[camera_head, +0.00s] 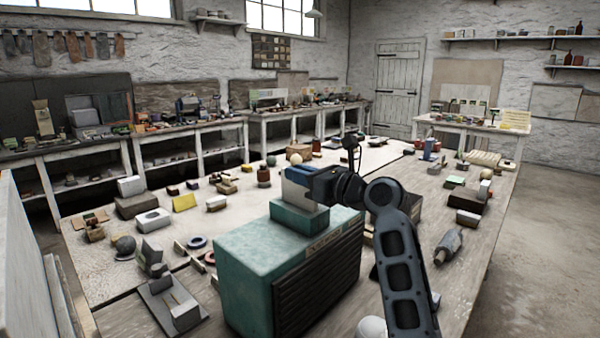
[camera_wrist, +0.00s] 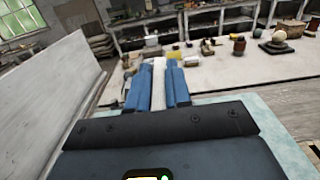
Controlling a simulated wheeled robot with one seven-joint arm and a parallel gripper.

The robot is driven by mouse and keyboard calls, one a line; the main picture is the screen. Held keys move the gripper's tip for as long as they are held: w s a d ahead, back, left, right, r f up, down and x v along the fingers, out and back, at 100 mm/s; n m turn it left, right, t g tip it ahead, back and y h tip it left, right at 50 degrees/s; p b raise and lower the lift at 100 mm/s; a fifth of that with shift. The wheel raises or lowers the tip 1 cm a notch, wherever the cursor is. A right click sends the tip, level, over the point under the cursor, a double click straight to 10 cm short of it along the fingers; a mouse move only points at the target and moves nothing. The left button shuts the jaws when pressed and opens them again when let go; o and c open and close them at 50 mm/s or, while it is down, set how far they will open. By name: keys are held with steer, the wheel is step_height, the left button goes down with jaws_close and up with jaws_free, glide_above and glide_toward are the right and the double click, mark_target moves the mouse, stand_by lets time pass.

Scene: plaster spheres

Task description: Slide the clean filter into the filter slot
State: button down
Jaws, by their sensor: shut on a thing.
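The teal machine (camera_head: 255,262) with a dark louvred front stands on the near table. A smaller teal block (camera_head: 298,218) rises from its top; the slot opening itself is hidden. The clean filter (camera_head: 302,194) is a pale, upright slab directly over this block. Its lower edge meets the block in the head view, and I cannot tell whether it is inside the slot or just above it. My gripper (camera_head: 294,173) is shut on the filter's upper part. In the wrist view the pale filter (camera_wrist: 158,82) lies between the blue fingers of my gripper (camera_wrist: 157,90).
A grey metal stand (camera_head: 172,300) is left of the machine on the table. A yellow card (camera_head: 184,202), a white block (camera_head: 153,220) and small jars are farther back. A grey tool (camera_head: 447,246) lies to the right. The table's right front is fairly clear.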

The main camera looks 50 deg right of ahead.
steer(key=shift+f+b, duration=0.3)
steer(key=shift+f, duration=0.6)
steer(key=c, duration=1)
jaws_free()
steer(key=shift+r, duration=0.15)
steer(key=shift+r+p, duration=0.9)
steer(key=shift+p, duration=0.05)
steer(key=shift+r, duration=1)
